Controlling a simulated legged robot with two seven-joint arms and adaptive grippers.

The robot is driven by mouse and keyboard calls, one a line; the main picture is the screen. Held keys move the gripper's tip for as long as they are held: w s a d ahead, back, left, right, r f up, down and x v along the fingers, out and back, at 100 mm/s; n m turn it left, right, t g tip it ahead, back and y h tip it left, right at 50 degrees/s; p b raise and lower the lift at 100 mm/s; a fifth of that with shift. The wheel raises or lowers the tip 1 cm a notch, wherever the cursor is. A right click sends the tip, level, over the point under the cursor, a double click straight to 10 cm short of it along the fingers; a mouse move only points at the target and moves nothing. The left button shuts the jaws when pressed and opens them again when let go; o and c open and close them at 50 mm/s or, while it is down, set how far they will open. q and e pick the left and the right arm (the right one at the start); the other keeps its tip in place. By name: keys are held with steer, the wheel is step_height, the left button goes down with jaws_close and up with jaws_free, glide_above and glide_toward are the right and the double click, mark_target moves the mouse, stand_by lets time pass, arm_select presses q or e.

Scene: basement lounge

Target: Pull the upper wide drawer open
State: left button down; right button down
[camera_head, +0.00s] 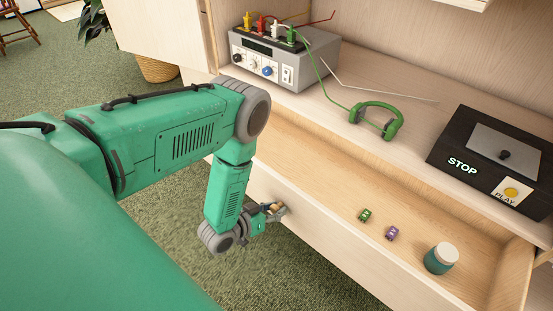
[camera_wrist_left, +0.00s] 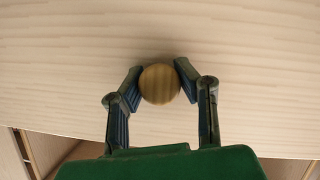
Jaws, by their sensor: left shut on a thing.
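The upper wide drawer (camera_head: 326,240) is pulled out from the pale wooden cabinet, with its inside showing. My left gripper (camera_head: 277,209) is at the left part of the drawer front. In the left wrist view its two fingers (camera_wrist_left: 159,82) close from both sides on a round wooden knob (camera_wrist_left: 160,84). The drawer front (camera_wrist_left: 60,70) fills most of that view behind the knob. My right gripper is not in view.
Inside the drawer are a green small item (camera_head: 365,215), a purple one (camera_head: 392,233) and a lidded jar (camera_head: 440,258). On top stand a grey device (camera_head: 285,60), green headphones (camera_head: 376,118) and a black STOP/PLAY box (camera_head: 490,160). Green carpet (camera_head: 265,270) lies below.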

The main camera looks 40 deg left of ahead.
arm_select(q)
steer(key=c, duration=1.1)
jaws_free()
steer(key=shift+a, duration=0.1)
steer(key=shift+c, duration=0.2)
steer(key=v, duration=1.2)
